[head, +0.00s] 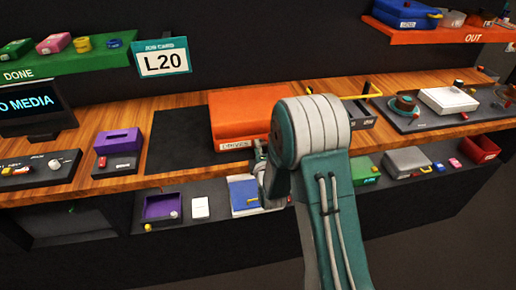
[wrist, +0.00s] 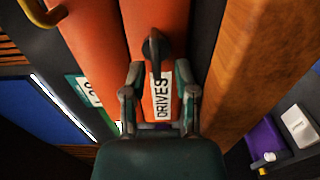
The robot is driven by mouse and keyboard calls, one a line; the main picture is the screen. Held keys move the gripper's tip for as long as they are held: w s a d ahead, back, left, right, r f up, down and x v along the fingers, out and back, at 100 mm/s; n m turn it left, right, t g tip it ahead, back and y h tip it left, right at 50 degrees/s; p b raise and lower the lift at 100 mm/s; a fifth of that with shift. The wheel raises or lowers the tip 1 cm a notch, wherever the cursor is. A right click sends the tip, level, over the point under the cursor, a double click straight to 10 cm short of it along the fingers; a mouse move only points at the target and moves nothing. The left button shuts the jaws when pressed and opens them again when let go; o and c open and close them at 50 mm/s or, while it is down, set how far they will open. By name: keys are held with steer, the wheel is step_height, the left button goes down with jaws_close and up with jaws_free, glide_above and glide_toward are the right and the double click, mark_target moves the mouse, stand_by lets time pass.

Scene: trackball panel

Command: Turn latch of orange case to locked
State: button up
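The orange case (head: 245,108) lies on the wooden counter, partly hidden behind my arm in the head view. Its front (wrist: 160,20) carries a white "DRIVES" label (wrist: 161,98) in the wrist view. A dark latch (wrist: 154,48) sits just beyond the label, its handle running roughly up-down in that picture. I cannot tell its lock state. My gripper (wrist: 162,80) is open, its fingers on either side of the label, with the latch just ahead of the gap between the tips. No contact with the latch is visible. In the head view my gripper (head: 262,172) is low before the case front.
A yellow handle (head: 352,97) stands right of the case. A purple box (head: 118,142) is to the left, with a dark bare mat (head: 178,140) between. A lower shelf holds a blue item (head: 243,193) and a purple tray (head: 160,207) near my gripper.

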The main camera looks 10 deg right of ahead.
steer(key=s, duration=1.2)
steer(key=shift+w, duration=0.1)
steer(key=s+r+m+g, duration=0.4)
steer(key=r+m+g, duration=0.2)
steer(key=r+m, duration=0.35)
steer(key=s+r+m+g, duration=0.3)
steer(key=s+r+m, duration=0.1)
steer(key=s, duration=0.6)
steer(key=s+d+r+m+g, duration=0.1)
steer(key=s+r+m+g, duration=0.2)
steer(key=s, duration=0.7)
steer(key=shift+s+d+r+m, duration=0.2)
steer(key=shift+r+m, duration=0.3)
steer(key=shift+m, duration=0.35)
